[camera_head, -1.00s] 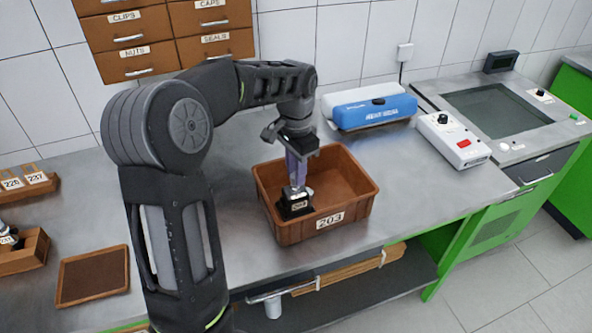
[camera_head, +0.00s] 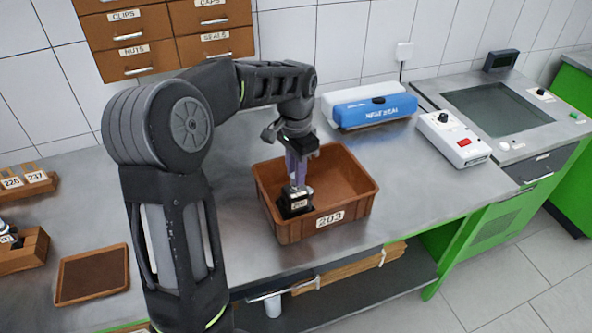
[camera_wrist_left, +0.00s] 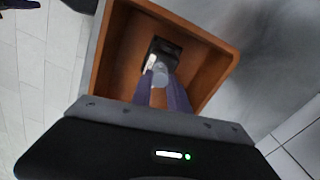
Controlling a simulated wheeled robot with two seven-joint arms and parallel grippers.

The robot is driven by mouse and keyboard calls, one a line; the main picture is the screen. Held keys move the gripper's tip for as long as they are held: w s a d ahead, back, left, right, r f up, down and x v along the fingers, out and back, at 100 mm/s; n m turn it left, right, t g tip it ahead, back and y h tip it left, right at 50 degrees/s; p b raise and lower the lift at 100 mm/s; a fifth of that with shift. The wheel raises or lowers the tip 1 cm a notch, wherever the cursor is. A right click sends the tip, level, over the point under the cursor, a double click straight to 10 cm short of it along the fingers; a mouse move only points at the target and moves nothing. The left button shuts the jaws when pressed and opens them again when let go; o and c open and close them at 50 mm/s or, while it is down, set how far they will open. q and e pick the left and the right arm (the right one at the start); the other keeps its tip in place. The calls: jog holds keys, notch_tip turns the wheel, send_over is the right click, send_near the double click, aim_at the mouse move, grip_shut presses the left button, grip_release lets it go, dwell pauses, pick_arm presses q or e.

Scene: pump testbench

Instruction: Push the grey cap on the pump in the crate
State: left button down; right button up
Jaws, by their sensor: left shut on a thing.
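The pump (camera_head: 296,205) stands in the brown crate (camera_head: 290,232) labelled 203, near its front left corner. It has a black base and a small label. My left gripper (camera_head: 298,180) points down into the crate from above, with its purple fingers at the top of the pump. In the left wrist view the grey cap (camera_wrist_left: 160,72) sits between the fingertips, and the gripper is shut on it. The fingers hide part of the cap. The pump's dark base (camera_wrist_left: 166,47) shows beyond it. A dark purplish part of what looks like my right gripper (camera_wrist_left: 20,4) shows at the top left corner.
The rest of the crate is empty. A blue and white box (camera_head: 372,110) and a white control box (camera_head: 453,138) stand behind it to the right. A brown tray (camera_head: 93,276) lies at the left. Bare steel worktop lies right of the crate.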

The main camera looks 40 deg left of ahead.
pick_arm(q)
jog(key=shift+f, duration=0.15)
jog(key=c, duration=1.2)
grip_release()
jog(key=shift+o, duration=0.5)
jog(key=o, duration=0.8)
jog(key=shift+r+p, duration=0.95)
jog(key=shift+r, duration=0.35)
jog(key=shift+r+p, duration=1.75)
jog(key=shift+r, duration=0.5)
jog(key=shift+f, duration=0.1)
